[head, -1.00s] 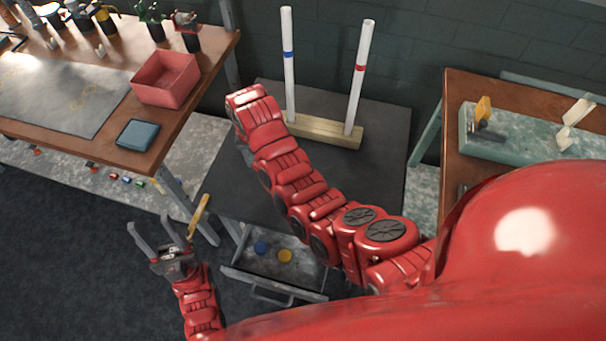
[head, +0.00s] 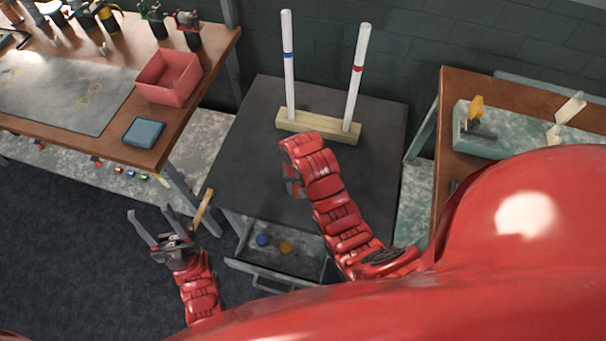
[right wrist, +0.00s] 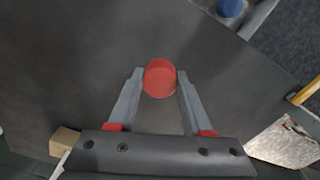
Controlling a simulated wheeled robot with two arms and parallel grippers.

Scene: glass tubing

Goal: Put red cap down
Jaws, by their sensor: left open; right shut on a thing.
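The red cap (right wrist: 160,78) sits between the fingertips of my right gripper (right wrist: 159,76) in the right wrist view. That gripper is shut on it, over the dark tabletop (right wrist: 60,60); I cannot tell whether the cap touches the surface. My left gripper (head: 151,214) is open and empty, left of the table's drawer.
A wooden stand (head: 300,122) with two upright white tubes, one blue-banded (head: 288,70) and one red-banded (head: 357,80), stands at the table's back. The table's left side is clear.

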